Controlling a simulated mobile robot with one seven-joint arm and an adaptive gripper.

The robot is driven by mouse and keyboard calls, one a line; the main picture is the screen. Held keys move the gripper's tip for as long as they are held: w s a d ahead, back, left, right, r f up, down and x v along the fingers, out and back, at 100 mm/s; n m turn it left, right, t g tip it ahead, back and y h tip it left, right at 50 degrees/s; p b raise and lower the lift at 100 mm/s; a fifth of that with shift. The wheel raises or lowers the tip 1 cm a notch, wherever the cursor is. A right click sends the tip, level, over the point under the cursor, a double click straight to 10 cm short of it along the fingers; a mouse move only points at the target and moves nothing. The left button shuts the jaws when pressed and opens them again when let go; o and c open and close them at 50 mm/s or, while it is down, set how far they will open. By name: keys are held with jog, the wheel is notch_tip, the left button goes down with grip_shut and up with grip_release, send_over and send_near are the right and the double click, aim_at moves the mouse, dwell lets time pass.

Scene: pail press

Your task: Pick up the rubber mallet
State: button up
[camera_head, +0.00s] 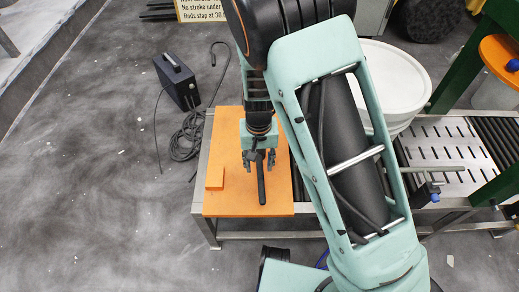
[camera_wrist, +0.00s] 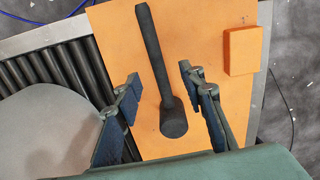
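The rubber mallet (camera_wrist: 157,62) is black and lies on the orange board (camera_wrist: 110,30). In the wrist view its long handle points up the picture and its thicker, rounded end (camera_wrist: 173,120) sits lower, between my fingers. In the head view the handle (camera_head: 261,187) shows below my gripper, and the rest is hidden behind it. My gripper (camera_head: 258,160) is open, with one finger on each side of the mallet. The wrist view shows my gripper (camera_wrist: 160,74) with clear gaps between both fingers and the mallet, so it holds nothing.
A small orange block (camera_wrist: 242,50) lies on the board beside the mallet; it also shows in the head view (camera_head: 215,179). A large white pail (camera_head: 392,82) stands to the right by the roller conveyor (camera_head: 490,140). A dark box with cables (camera_head: 176,80) is on the floor at left.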

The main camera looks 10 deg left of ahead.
aim_at(261, 177)
notch_tip(261, 177, down, 5)
jog(key=shift+b, duration=0.75)
jog(key=f, duration=0.1)
jog(key=f+b, duration=0.1)
jog(key=f, duration=0.1)
jog(key=f+b, duration=0.1)
jog(key=f, duration=0.1)
jog(key=shift+w+d+f, duration=0.1)
jog(key=shift+w+d, duration=0.15)
grip_shut()
